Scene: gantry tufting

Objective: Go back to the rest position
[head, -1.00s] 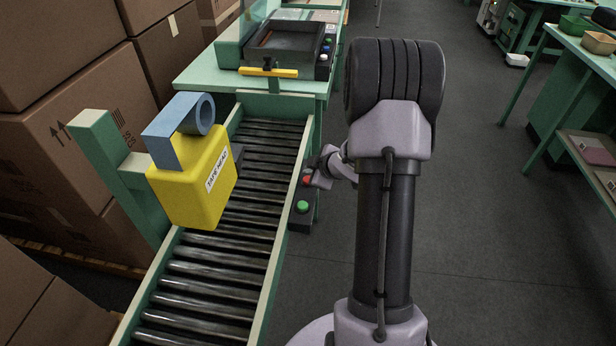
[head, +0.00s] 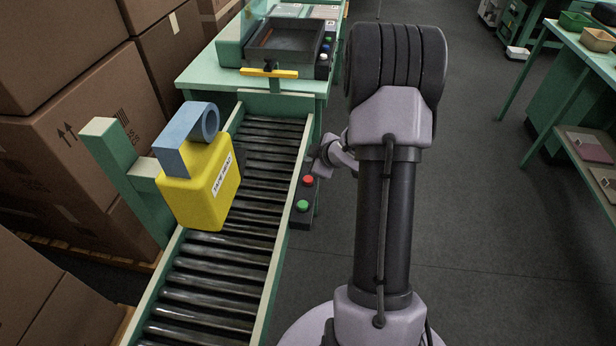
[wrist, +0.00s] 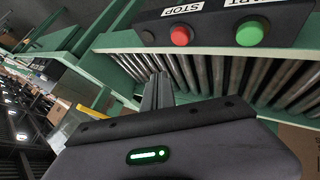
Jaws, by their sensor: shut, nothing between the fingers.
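My gripper (head: 314,164) is at the right side of the roller conveyor, just beyond the button box (head: 300,219) in the head view. The box carries a red button (head: 308,180) and a green button (head: 302,205), both uncovered. In the wrist view my gripper's narrow fingers (wrist: 158,90) are together with nothing between them. They are apart from the red STOP button (wrist: 181,36) and the green button (wrist: 250,33). My arm hides part of the floor in the head view.
The roller conveyor (head: 222,243) runs along the left of my arm, with a yellow tape head (head: 205,187) above it. Cardboard boxes (head: 60,130) are stacked at far left. The floor (head: 490,230) right of my arm is clear up to a green bench (head: 575,62).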

